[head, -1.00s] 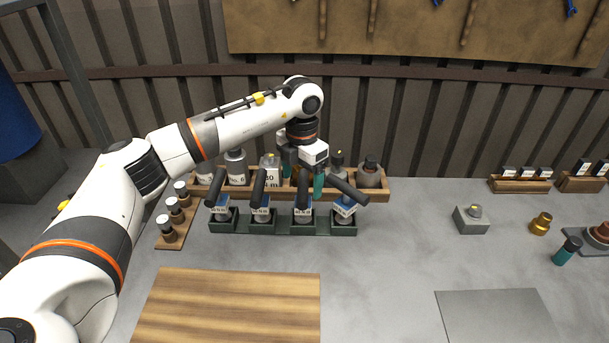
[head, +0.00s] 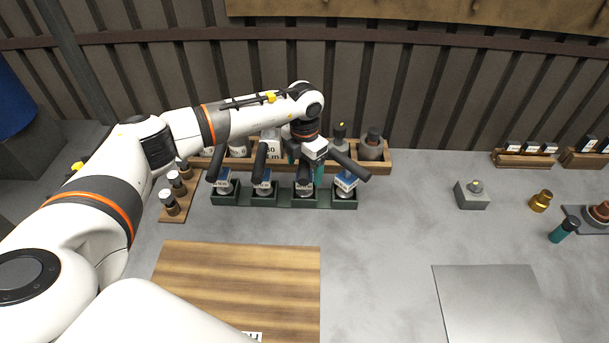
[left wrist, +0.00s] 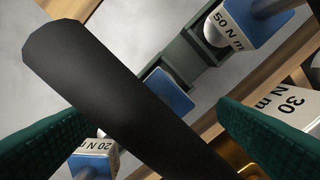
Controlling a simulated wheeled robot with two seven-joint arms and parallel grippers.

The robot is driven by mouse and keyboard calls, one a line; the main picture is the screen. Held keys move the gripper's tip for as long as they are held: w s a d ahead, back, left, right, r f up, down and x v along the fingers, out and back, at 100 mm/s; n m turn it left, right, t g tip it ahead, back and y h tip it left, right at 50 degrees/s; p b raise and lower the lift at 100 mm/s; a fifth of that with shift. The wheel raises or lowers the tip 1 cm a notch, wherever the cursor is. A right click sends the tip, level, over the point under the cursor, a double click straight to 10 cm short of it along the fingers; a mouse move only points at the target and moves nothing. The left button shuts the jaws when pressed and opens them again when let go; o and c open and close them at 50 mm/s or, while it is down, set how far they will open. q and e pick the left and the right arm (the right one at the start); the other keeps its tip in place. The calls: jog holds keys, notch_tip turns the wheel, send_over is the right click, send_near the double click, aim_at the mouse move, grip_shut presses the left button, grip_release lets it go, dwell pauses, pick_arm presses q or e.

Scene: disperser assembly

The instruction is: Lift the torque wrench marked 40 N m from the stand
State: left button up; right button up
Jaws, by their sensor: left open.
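Several torque wrenches with black handles and blue-and-white heads stand in a dark green stand (head: 284,201). My left gripper (head: 305,170) is at the third wrench from the left (head: 304,188). In the left wrist view my open green fingers (left wrist: 155,118) have that wrench's black handle (left wrist: 125,95) between them, with no clear grip on it. Its blue head (left wrist: 172,92) shows partly behind the handle, and its marking is hidden. The neighbours read 50 N m (left wrist: 240,30) and 20 N m (left wrist: 95,155). The right gripper is not in view.
A wooden rack (head: 380,168) with several containers stands close behind the stand. A white label reading 30 N m (left wrist: 285,105) shows close to one finger. A small wooden holder (head: 172,213) is at the left, a wooden board (head: 235,280) in front.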

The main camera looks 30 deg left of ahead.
pick_arm(q)
notch_tip(320, 180, down, 2)
jog(key=shift+f, duration=0.45)
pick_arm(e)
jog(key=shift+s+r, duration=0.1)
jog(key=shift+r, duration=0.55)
pick_arm(q)
jog(key=c, duration=1.3)
jog(key=shift+r, duration=0.1)
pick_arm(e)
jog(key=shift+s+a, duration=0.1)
pick_arm(q)
jog(key=shift+w, duration=0.1)
